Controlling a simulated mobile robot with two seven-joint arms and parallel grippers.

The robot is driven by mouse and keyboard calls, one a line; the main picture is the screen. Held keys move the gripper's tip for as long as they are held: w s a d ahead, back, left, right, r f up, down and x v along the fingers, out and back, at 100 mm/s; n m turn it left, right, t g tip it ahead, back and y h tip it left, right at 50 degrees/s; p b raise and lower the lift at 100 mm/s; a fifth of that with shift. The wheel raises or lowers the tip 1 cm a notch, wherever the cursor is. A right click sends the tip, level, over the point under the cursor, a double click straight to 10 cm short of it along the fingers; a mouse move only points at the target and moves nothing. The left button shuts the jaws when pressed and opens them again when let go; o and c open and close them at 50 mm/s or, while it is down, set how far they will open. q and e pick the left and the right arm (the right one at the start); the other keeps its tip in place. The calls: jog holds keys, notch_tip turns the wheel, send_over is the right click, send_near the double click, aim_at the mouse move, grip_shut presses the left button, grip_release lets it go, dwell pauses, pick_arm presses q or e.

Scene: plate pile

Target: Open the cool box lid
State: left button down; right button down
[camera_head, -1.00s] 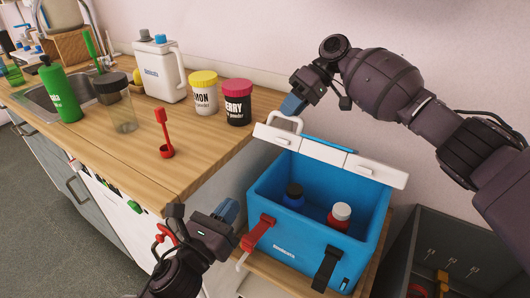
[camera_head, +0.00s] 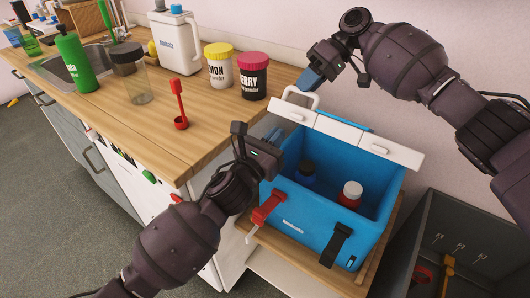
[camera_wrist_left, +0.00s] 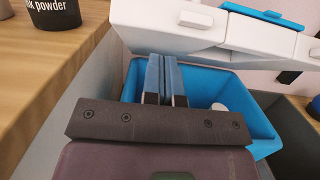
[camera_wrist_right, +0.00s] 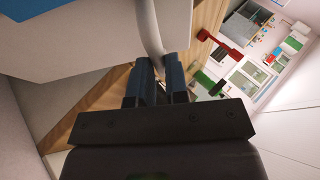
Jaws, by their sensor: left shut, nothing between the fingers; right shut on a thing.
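The blue cool box (camera_head: 306,218) stands on a low wooden shelf. Its white lid (camera_head: 345,136) is raised along the back edge, and the inside is exposed. My right gripper (camera_head: 309,80) is shut on the white handle (camera_head: 298,95) at the lid's left end; the right wrist view also shows the handle (camera_wrist_right: 150,30) running into the fingers. My left gripper (camera_head: 274,137) is shut and empty by the box's left rim, below the lid. The left wrist view shows its closed fingers (camera_wrist_left: 166,75) in front of the lid's underside and box opening.
The wooden counter (camera_head: 150,135) with jars is left; a grey bin (camera_head: 440,215) is right.

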aim_at(286, 116)
pick_arm(q)
jog(key=shift+w+d+r, duration=0.2)
jog(key=shift+w+r, duration=0.05)
jog(key=shift+r, duration=0.2)
jog(key=shift+w+d+r, duration=0.2)
jog(key=shift+w+r, duration=0.05)
jog(key=shift+r, duration=0.15)
pick_arm(e)
jog(key=shift+d+f, duration=0.2)
jog(key=shift+f, duration=0.15)
pick_arm(q)
jog(key=shift+w+d+r, duration=0.2)
jog(key=shift+w+r, duration=0.2)
jog(key=shift+r, duration=0.35)
pick_arm(e)
jog(key=shift+a, duration=0.1)
jog(key=shift+f, duration=0.1)
pick_arm(q)
jog(key=shift+r, duration=0.1)
pick_arm(e)
jog(key=c, duration=1.5)
grip_release()
jog(key=shift+s, duration=0.1)
pick_arm(q)
jog(key=shift+w+d, duration=0.1)
pick_arm(e)
jog(key=o, duration=0.4)
jog(key=shift+r, duration=0.25)
